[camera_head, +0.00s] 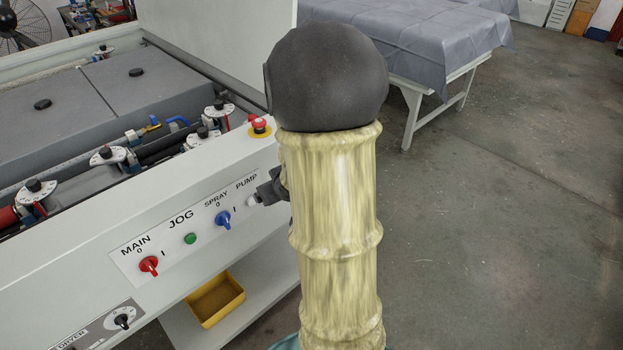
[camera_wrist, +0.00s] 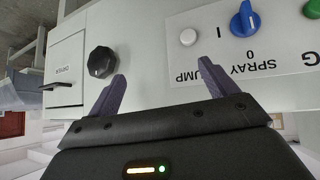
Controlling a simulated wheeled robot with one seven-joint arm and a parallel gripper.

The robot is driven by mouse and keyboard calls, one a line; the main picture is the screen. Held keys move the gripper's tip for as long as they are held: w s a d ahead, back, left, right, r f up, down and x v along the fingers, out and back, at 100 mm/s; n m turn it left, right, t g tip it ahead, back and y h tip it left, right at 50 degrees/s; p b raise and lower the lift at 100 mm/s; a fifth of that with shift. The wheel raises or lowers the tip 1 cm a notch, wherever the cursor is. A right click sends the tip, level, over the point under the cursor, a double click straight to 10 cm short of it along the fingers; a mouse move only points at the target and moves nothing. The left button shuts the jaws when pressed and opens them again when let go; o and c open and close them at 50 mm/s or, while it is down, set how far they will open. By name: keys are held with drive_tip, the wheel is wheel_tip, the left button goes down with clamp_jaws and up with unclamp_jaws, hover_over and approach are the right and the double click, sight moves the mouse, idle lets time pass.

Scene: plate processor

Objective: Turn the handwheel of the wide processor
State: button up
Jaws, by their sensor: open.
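The wide, pale-panelled processor (camera_head: 190,245) fills the left of the head view. I cannot make out a clear handwheel in either view. A black ridged round knob (camera_wrist: 100,62) is on a pale panel in the wrist view, just beyond my left fingertip. I cannot tell whether it is the handwheel. My gripper (camera_wrist: 160,82) is open and empty, with its two dark fingers apart, facing the panel. In the head view only a dark part of my gripper (camera_head: 272,188) shows by the PUMP label; my arm hides the rest.
The control panel has a red MAIN switch (camera_head: 148,265), a green JOG button (camera_head: 190,238), a blue SPRAY switch (camera_head: 223,219) and a white PUMP button (camera_wrist: 188,37). A red emergency stop (camera_head: 258,124) sits above. A yellow bin (camera_head: 216,299) is below. Floor at right is clear.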

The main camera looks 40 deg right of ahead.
drive_tip(key=s+d+f+t+y+b, duration=0.1)
drive_tip(key=s+d+f+t+b, duration=0.2)
drive_tip(key=d, duration=0.5)
drive_tip(key=s+d+f+t+y+b, duration=0.1)
drive_tip(key=d+f+t+b, duration=0.35)
drive_tip(key=d, duration=0.35)
drive_tip(key=s+d+m+t+y+b, duration=0.1)
drive_tip(key=s+d+b, duration=0.1)
drive_tip(key=s, duration=0.4)
drive_tip(key=shift+t, duration=0.35)
drive_tip(key=shift+a+y, duration=0.1)
drive_tip(key=shift+y, duration=0.3)
drive_tip(key=w, duration=0.5)
drive_tip(key=w+a, duration=0.1)
drive_tip(key=w, duration=1.1)
drive_tip(key=shift+w+a, duration=0.1)
drive_tip(key=shift+a, duration=0.05)
